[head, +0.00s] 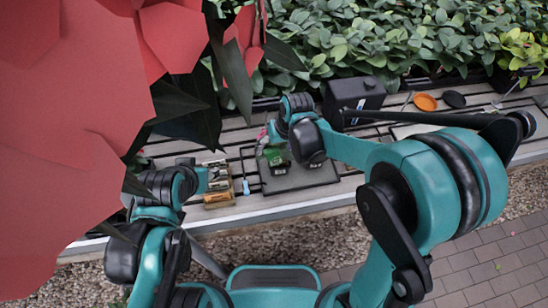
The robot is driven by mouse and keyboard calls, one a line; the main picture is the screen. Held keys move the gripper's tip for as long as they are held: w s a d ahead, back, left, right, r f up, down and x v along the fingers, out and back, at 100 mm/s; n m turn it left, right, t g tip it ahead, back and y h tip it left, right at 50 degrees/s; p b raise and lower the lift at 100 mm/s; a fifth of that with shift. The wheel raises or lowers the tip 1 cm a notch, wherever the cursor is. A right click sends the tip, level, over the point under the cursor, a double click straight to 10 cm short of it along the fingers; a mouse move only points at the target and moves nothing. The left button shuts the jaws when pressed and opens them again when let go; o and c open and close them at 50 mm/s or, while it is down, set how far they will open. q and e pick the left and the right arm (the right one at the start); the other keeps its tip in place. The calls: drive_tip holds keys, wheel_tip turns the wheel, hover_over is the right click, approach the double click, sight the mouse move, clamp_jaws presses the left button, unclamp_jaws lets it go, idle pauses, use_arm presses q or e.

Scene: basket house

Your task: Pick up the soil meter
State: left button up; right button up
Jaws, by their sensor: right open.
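My right gripper (295,168) comes down from the right arm over a dark tray (318,183) on the slatted bench, with dark fingertips apart. A small bright green item (272,155) lies beside it at the left, partly covered by dark parts. I cannot tell whether this is the soil meter, and no other thing is clearly one. My right gripper is open, and nothing shows held in it. My left arm ends near the bench's front edge at the left. Its fingers are hidden or too small to make out.
Large red petals (70,150) cover the left of the view. A dark box (355,97), an orange dish (425,102) and a black dish (454,99) stand farther back. Yellow-brown packages (218,190) and a small blue-white item (246,187) lie left of the tray. Leafy plants (370,35) line the back.

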sight(274, 151)
drive_tip(key=b+x, duration=0.1)
drive_tip(key=x, duration=0.2)
drive_tip(key=shift+w+f, duration=0.2)
drive_tip(key=shift+f, duration=0.05)
drive_tip(key=shift+r, duration=0.1)
drive_tip(key=shift+s, duration=0.1)
drive_tip(key=c, duration=1.4)
drive_tip(key=shift+r, duration=0.1)
drive_tip(key=shift+r, duration=0.4)
drive_tip(key=shift+c, duration=0.7)
wheel_tip(274, 151, up, 9)
drive_tip(key=p, duration=0.3)
clamp_jaws()
